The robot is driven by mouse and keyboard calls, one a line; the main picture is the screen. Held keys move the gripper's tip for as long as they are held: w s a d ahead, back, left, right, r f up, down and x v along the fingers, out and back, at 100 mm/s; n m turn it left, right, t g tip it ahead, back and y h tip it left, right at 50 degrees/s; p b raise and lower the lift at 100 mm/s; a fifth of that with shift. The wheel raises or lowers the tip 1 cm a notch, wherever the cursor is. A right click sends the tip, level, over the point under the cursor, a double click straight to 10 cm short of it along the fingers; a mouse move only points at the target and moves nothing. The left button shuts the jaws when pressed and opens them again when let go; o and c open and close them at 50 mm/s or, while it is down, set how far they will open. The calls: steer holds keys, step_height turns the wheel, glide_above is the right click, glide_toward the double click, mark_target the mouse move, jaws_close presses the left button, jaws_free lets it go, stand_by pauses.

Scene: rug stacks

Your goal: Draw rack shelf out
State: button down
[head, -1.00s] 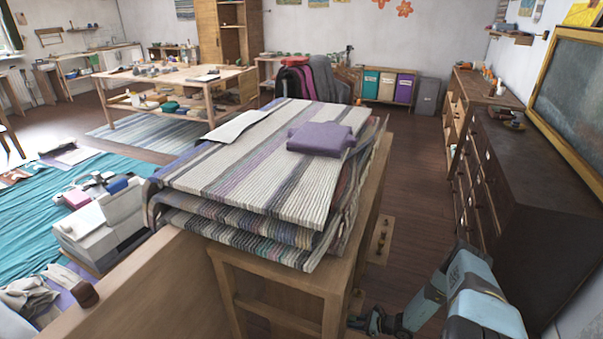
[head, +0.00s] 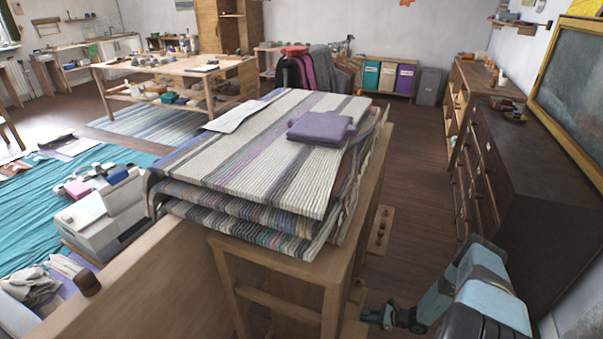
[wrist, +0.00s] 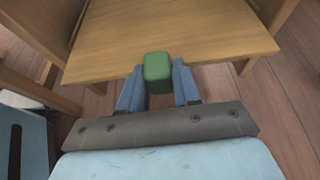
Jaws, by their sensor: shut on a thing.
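The wooden rack shelf (wrist: 180,35) is a flat board filling the top of the wrist view, with a green block-like handle (wrist: 157,68) at its near edge. My gripper (wrist: 158,92) has its two blue fingers on either side of the handle and is shut on it. In the head view my gripper (head: 372,315) is low at the right side of the wooden rack (head: 285,268), and the shelf (head: 352,318) shows there as a small strip of board. The handle is not clear in the head view.
Striped folded rugs (head: 250,150) lie stacked on the rack, with a purple folded cloth (head: 320,128) and a white sheet (head: 238,115) on top. A dark drawer cabinet (head: 535,170) stands at the right. Bare floor (head: 415,180) lies between rack and cabinet.

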steer(key=shift+s+d, duration=0.25)
steer(key=shift+d, duration=0.35)
steer(key=shift+s+d, duration=0.25)
steer(key=shift+d, duration=0.35)
steer(key=shift+s+d, duration=0.25)
steer(key=shift+d, duration=0.35)
steer(key=shift+r, duration=0.5)
